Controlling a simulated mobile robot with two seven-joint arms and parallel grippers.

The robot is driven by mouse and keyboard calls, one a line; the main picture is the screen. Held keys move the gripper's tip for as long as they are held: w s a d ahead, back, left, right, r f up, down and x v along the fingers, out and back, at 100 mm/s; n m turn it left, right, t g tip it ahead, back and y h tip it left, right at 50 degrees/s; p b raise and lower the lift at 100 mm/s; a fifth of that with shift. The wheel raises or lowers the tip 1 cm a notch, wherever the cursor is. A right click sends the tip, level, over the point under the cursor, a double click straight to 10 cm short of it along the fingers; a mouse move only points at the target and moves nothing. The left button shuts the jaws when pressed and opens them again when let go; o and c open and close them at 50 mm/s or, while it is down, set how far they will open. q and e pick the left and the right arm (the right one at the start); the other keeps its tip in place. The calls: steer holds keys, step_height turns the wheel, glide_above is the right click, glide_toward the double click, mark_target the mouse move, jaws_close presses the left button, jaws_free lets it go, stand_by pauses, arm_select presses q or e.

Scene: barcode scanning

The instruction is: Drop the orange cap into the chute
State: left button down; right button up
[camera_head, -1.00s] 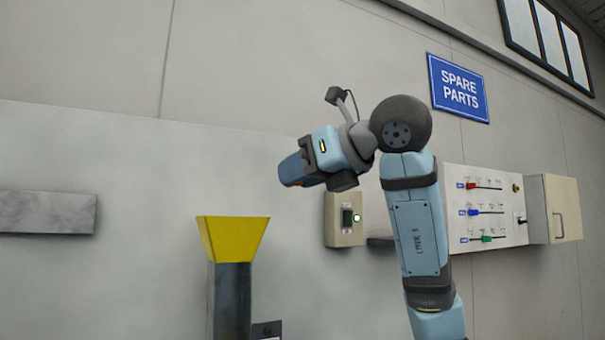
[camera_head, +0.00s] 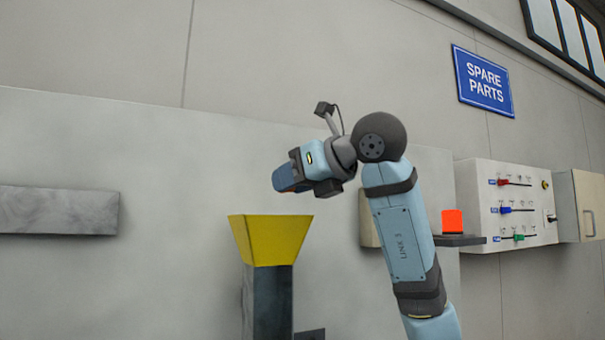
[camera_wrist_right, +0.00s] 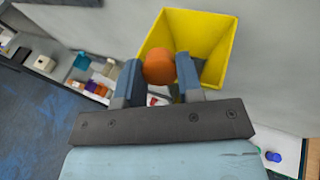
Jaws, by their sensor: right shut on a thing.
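The chute has a yellow square funnel (camera_head: 270,240) on a dark grey post, left of centre low in the head view. The funnel's open mouth (camera_wrist_right: 213,35) also shows in the wrist view, just beyond the fingertips. My right gripper (camera_head: 284,179) is above the funnel, its fingers pointing left and slightly down. It is shut on the orange cap (camera_wrist_right: 159,64), which sits between the two blue fingers in the wrist view. The cap overlaps the funnel's near left rim there. The cap is hidden in the head view. My left gripper is not in view.
A grey bar (camera_head: 58,210) is fixed to the panel at left. At right, an orange-red block (camera_head: 452,221) stands on a small dark shelf (camera_head: 460,240). Beyond are a switch panel (camera_head: 532,200) and a cabinet. The wrist view shows shelves with small items (camera_wrist_right: 95,75) at left.

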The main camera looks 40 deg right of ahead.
steer(key=w+d, duration=0.1)
steer(key=w, duration=0.6)
steer(key=shift+d+f+p, duration=0.35)
steer(key=shift+f, duration=0.05)
steer(key=o, duration=1)
steer(key=b+v, duration=0.3)
steer(key=v, duration=1)
steer(key=shift+s+d+r, duration=0.15)
steer(key=shift+s, duration=0.2)
